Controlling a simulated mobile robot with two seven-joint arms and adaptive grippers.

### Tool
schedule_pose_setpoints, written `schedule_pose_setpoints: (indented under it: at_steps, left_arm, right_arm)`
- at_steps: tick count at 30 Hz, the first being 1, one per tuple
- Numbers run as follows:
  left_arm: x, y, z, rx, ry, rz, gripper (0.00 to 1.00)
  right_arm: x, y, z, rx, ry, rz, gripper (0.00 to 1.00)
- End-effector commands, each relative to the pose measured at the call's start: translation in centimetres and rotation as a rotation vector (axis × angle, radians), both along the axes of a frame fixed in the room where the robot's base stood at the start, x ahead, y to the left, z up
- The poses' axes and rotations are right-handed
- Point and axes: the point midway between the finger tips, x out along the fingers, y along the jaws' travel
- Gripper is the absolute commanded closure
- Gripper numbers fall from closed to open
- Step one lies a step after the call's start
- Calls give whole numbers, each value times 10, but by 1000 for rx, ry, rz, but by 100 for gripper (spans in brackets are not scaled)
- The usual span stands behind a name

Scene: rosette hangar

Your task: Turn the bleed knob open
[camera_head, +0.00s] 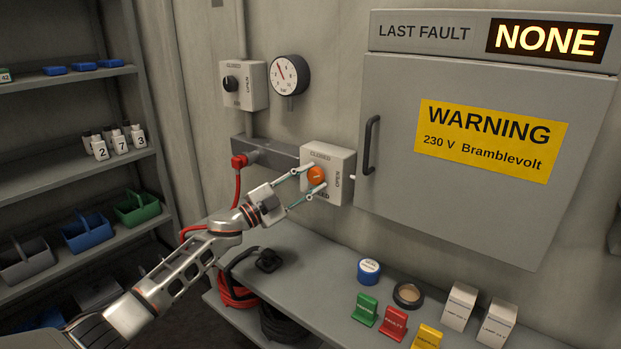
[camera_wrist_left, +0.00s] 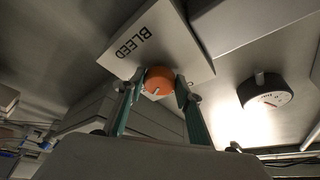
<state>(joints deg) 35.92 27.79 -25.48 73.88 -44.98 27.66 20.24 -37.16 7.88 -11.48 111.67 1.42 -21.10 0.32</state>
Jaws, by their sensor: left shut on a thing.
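The bleed knob (camera_head: 316,175) is an orange round knob on a light grey wall box (camera_head: 342,160). The box reads CLOSED at the top and OPEN at the right. In the left wrist view the box shows the word BLEED beside the orange knob (camera_wrist_left: 159,78), which has a small pale mark. My left gripper (camera_head: 318,177) reaches in from the left, its two green fingers on either side of the knob. In the left wrist view its fingertips (camera_wrist_left: 160,88) are shut on it. I cannot tell surely which label the mark faces. My right gripper is not in view.
A pressure gauge (camera_head: 289,75) and another knob box (camera_head: 243,85) are above left. A grey cabinet (camera_head: 480,130) with a handle (camera_head: 371,145) stands close to the right. Below, a bench (camera_head: 320,260) holds tags, a blue tin and boxes. Shelves are at left.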

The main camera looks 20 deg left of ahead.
Motion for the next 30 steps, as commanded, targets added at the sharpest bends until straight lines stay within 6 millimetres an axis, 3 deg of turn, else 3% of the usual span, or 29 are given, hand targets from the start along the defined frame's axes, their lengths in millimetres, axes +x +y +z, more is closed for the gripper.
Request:
schedule_pose_setpoints:
  at_steps: [15,30]
  left_arm:
    - [1,2,4,378,-137,0,88]
    - [1,1,4,485,-176,0,88]
  right_arm:
    - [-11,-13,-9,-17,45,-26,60]
    - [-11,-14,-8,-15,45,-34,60]
